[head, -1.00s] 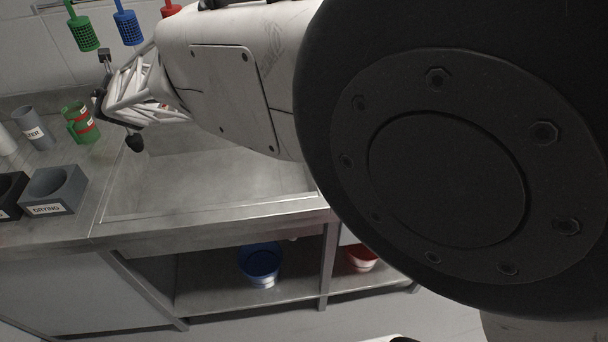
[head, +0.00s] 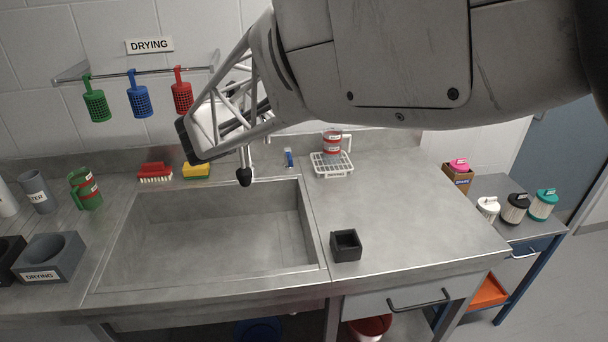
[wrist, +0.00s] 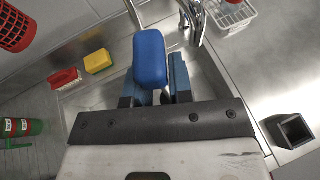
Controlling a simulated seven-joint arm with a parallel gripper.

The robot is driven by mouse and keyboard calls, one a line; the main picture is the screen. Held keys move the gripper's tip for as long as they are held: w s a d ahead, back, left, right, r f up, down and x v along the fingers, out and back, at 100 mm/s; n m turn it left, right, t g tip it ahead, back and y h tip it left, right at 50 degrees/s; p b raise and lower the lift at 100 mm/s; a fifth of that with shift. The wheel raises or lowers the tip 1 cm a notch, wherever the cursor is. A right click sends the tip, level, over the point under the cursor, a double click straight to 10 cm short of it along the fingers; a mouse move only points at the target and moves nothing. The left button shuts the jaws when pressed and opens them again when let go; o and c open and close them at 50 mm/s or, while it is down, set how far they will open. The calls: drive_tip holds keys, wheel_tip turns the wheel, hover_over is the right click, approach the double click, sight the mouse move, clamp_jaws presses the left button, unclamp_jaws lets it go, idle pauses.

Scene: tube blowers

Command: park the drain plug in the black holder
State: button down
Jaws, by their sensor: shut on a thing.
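My gripper (wrist: 154,85) is shut on the drain plug, whose rounded blue upper part (wrist: 150,58) shows between the two fingers in the wrist view. The plug's lower end is hidden there. The black holder (head: 345,255) is a small square, open-topped block on the counter right of the sink. It looks empty and also shows in the wrist view (wrist: 289,133), right of my gripper and apart from it.
The sink (head: 205,270) lies open below my gripper. A red brush (head: 155,172) and yellow sponge (head: 196,171) stand behind it. A white rack (head: 331,165) with a red cup is at the back right. The counter around the holder is clear.

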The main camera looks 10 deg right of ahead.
drive_tip(key=s+d+m+g+h, duration=0.4)
drive_tip(key=s+d, duration=0.4)
drive_tip(key=d, duration=0.4)
drive_tip(key=s+d+f+m+g+h, duration=0.1)
drive_tip(key=s+d+m+g+h, duration=0.2)
drive_tip(key=s+d+m, duration=0.3)
drive_tip(key=s+d+h, duration=0.1)
drive_tip(key=s+d, duration=0.2)
drive_tip(key=d, duration=0.3)
drive_tip(key=shift+s+d+f+g, duration=0.2)
drive_tip(key=shift+s+f+g, duration=0.1)
drive_tip(key=shift+g, duration=0.1)
wheel_tip(320, 180, down, 6)
drive_tip(key=shift+f, duration=0.25)
drive_tip(key=shift+f, duration=1.9)
drive_tip(key=c, duration=1)
unclamp_jaws()
